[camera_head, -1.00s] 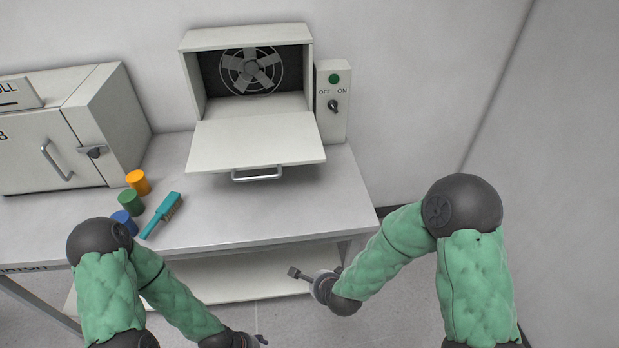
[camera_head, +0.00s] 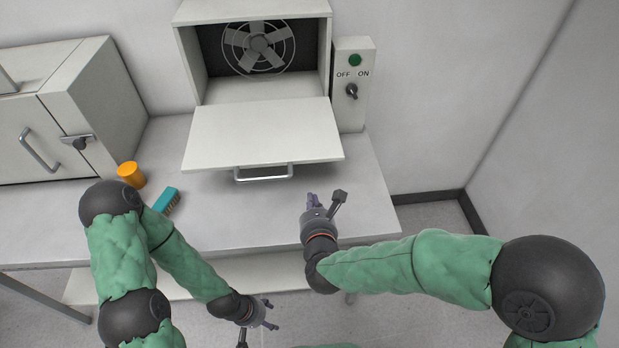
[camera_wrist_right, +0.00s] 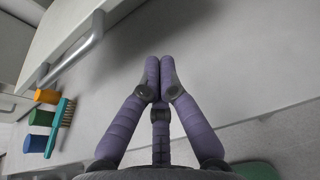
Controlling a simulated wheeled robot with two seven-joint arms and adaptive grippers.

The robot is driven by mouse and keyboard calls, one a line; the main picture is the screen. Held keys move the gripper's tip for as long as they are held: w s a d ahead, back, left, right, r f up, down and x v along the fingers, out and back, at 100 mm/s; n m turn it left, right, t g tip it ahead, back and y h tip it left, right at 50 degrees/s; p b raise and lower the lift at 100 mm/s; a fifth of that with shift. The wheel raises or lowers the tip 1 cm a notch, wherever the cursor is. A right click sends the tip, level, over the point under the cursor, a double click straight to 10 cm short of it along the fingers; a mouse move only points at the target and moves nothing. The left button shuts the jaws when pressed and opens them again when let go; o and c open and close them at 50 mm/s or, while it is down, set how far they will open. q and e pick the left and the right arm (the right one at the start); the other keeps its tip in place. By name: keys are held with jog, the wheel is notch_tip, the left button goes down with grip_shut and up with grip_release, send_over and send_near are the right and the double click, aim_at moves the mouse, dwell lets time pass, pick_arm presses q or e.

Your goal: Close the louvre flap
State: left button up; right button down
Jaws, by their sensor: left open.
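The louvre flap (camera_head: 262,135) is a pale panel lowered outward from the front of the fan box (camera_head: 252,9), leaving the opening uncovered. Its bar handle (camera_head: 264,178) is at the near edge. The flap (camera_wrist_right: 62,22) and handle (camera_wrist_right: 78,48) also show at upper left in the right wrist view. My right gripper (camera_head: 312,199) is over the table's front part, nearer than the handle and to its right, apart from it. Its purple fingertips (camera_wrist_right: 158,62) are together with nothing between them. My left gripper (camera_head: 272,314) is open and empty, low in front of the table.
A switch box (camera_head: 353,62) stands right of the fan box. A cabinet (camera_head: 70,105) stands at left. An orange cup (camera_head: 130,174) and a teal brush (camera_head: 166,200) are on the table (camera_head: 370,205); green (camera_wrist_right: 41,118) and blue (camera_wrist_right: 35,143) cups show in the wrist view.

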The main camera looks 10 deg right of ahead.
jog(key=w+b, duration=0.1)
jog(key=w, duration=0.7)
jog(key=shift+w+r, duration=0.4)
jog(key=shift+r, duration=0.1)
